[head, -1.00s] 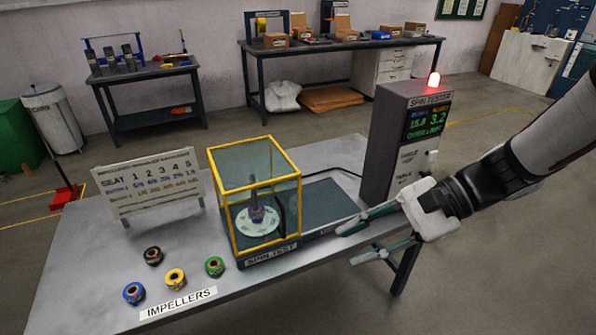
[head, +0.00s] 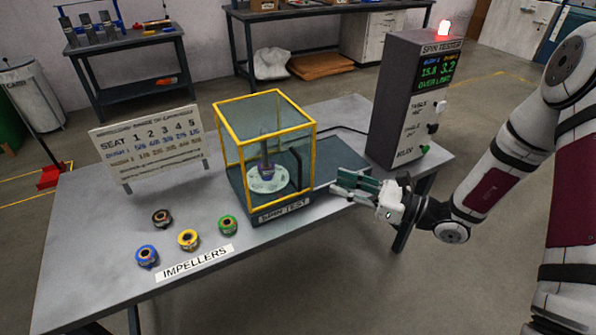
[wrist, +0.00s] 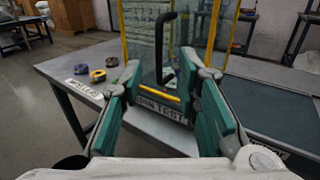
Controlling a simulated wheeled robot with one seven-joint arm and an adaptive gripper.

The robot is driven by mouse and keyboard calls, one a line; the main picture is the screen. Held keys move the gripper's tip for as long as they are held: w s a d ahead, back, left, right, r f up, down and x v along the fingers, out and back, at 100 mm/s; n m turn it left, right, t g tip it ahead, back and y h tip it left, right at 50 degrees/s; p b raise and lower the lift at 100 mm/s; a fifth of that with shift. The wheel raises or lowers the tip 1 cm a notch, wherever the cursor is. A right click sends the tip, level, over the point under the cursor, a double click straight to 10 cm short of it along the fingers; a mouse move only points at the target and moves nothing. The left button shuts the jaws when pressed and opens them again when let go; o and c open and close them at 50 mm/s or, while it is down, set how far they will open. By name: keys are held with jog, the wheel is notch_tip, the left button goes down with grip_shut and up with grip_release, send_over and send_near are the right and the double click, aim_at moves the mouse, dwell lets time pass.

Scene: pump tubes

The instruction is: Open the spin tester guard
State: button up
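The spin tester guard (head: 265,110) is a clear box with a yellow frame. It stands over the round plate (head: 268,180) with a purple and grey part on it, and looks closed. A dark handle (head: 297,168) is on its right side; in the wrist view the handle (wrist: 160,48) stands upright ahead, between and beyond my fingers. My gripper (head: 345,185) is to the right of the guard, above the table's front edge, apart from the handle. In the wrist view my gripper (wrist: 165,95) has its two green fingers spread with nothing between them.
The spin tester cabinet (head: 397,130), with a lit red lamp, stands behind my gripper. Several coloured impellers (head: 188,239) sit at the front left. A seat chart (head: 148,145) stands behind them. A dark flat surface (head: 335,160) lies clear right of the guard.

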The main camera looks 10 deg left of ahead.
send_over(300, 188)
jog(key=shift+w+b, duration=0.35)
jog(key=shift+b, duration=0.05)
grip_shut()
